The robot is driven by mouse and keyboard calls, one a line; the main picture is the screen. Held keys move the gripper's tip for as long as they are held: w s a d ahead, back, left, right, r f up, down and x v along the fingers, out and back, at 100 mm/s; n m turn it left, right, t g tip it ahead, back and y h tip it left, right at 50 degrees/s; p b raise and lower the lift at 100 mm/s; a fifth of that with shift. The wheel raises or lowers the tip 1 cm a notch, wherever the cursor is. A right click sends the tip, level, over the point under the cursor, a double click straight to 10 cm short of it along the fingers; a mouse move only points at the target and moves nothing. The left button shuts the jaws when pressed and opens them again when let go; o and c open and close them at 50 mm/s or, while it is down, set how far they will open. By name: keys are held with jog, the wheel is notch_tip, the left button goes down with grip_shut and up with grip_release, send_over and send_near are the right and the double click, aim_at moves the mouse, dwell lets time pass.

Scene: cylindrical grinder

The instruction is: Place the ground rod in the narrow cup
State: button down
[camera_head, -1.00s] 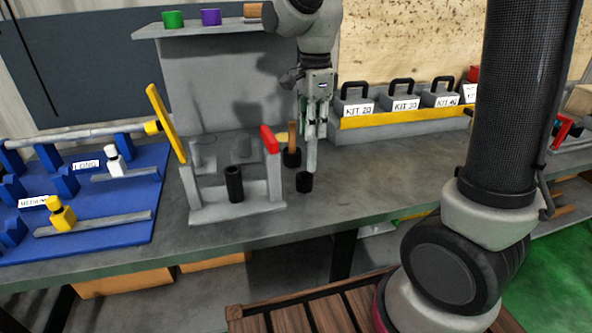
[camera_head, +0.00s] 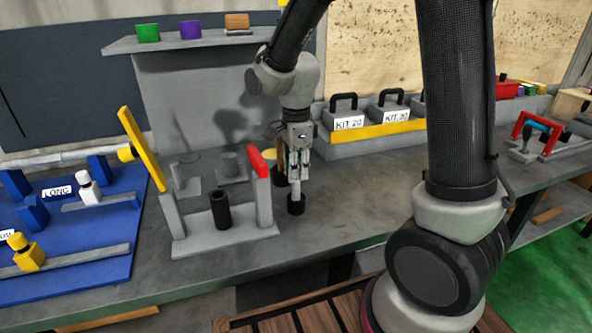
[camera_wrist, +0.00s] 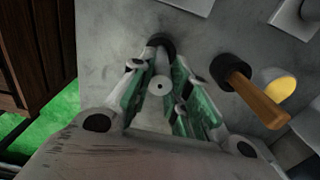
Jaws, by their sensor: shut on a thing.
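My gripper (camera_head: 298,170) is shut on a slim light-grey ground rod (camera_head: 296,190), which hangs upright below the fingers. In the wrist view the rod's round end with a small centre hole (camera_wrist: 160,86) shows between the green finger pads. The narrow black cup (camera_head: 296,206) stands on the bench directly under the rod. The rod's lower end meets the cup's mouth; how deep it sits is hidden. The cup also shows beyond the fingers in the wrist view (camera_wrist: 162,41).
A second black cup (camera_wrist: 228,70) with a wooden-handled tool (camera_wrist: 258,103) stands close beside. Left are the grey stand (camera_head: 225,239) with a red-topped post (camera_head: 257,163) and a black cylinder (camera_head: 220,210). KIT boxes (camera_head: 348,115) stand behind. The bench front is clear.

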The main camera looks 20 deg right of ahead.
jog(key=shift+f, duration=0.2)
jog(key=c, duration=1.8)
grip_release()
jog(key=shift+f, duration=0.1)
jog(key=o, duration=0.5)
jog(key=shift+c, duration=0.2)
notch_tip(320, 180, up, 12)
jog(key=f, duration=0.1)
jog(key=s+d+r+n+t, duration=0.2)
jog(key=s+d+r+n, duration=0.1)
jog(key=s+d+n, duration=0.4)
jog(key=s+d+r+n+t, duration=0.2)
jog(key=s+d+r+n, duration=0.1)
jog(key=s+d+n, duration=0.5)
jog(key=s+n, duration=0.3)
jog(key=s, duration=0.1)
